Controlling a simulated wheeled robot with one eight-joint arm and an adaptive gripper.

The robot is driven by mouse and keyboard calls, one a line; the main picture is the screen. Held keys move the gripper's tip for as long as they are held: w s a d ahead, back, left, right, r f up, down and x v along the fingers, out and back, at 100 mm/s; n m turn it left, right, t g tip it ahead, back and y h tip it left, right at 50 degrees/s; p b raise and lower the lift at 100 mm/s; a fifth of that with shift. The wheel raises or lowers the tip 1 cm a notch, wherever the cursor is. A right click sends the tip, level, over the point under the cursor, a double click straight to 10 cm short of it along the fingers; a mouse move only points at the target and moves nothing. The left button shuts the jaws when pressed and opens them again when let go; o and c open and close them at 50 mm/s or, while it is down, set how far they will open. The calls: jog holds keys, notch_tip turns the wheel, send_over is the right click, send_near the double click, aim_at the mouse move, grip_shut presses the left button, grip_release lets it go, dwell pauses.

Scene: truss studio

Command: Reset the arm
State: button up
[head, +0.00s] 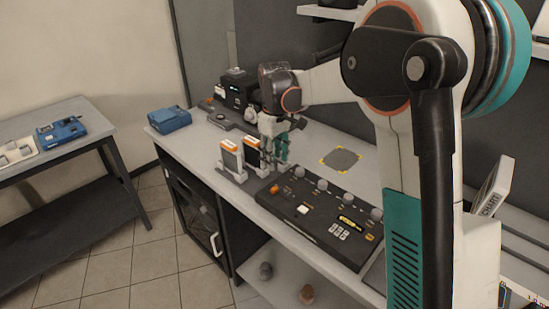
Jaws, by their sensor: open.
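My gripper (273,153) hangs at the end of my arm over the white-topped bench (318,135). Its fingers point down, just behind two orange-topped upright cards or modules and beside the black control panel. The fingers look apart, and I see nothing between them. The near orange-topped module (230,157) stands in a small grey holder, and the second module (252,152) stands right beside the gripper. I cannot tell whether a finger touches it. My arm's large links cover much of the right side of the view.
The control panel (310,222) with knobs and buttons lies along the bench front. A grey patch with yellow corners (341,159) lies behind it. A blue box (169,120) and black devices (238,92) stand farther left. A side table (95,118) holds a blue device (61,132). Floor between is clear.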

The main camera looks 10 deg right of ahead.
jog(key=s+d+r+m+t, duration=0.1)
jog(key=s+r+m+t, duration=0.1)
jog(key=s+r, duration=0.45)
jog(key=s+d+r+m+t, duration=0.1)
jog(key=s+r, duration=0.2)
jog(key=s, duration=0.6)
jog(key=s+d+f+m+t, duration=0.1)
jog(key=s+f+m+t, duration=0.2)
jog(key=s, duration=1.3)
jog(key=shift+d+m+t, duration=0.15)
jog(key=shift+m+t, duration=0.25)
jog(key=shift+t, duration=0.2)
jog(key=shift+f, duration=0.1)
dwell(2.7)
